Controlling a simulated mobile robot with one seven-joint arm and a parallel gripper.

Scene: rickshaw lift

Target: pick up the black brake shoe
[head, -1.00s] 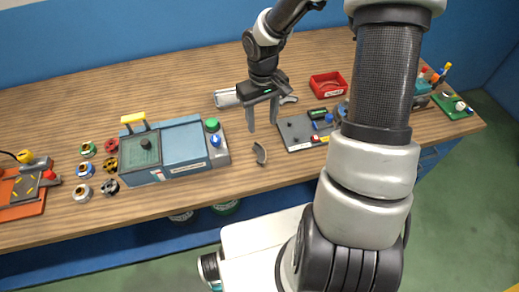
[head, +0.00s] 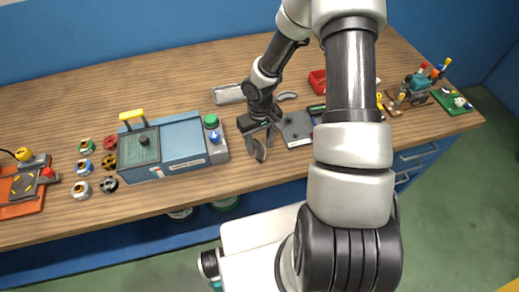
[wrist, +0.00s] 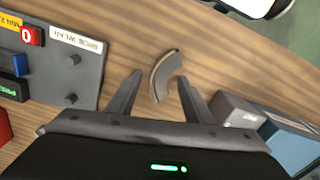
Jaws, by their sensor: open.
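The black brake shoe (wrist: 165,76) is a small curved piece, dark grey with a brownish outer edge. It lies on the wooden bench top, and in the head view it shows (head: 260,151) near the front edge, partly behind my fingers. My gripper (head: 260,149) is open and points down over it. In the wrist view my gripper (wrist: 160,77) has one finger on each side of the shoe, with gaps on both sides. The shoe's upper end reaches past the fingertips. I cannot tell how far the fingertips are above the bench.
A blue-grey box (head: 180,147) with a green knob stands left of the gripper. A grey panel (wrist: 62,65) with pegs and a label lies on the other side. A red bin (head: 317,80) is behind my arm. Several coloured rings lie left of the box.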

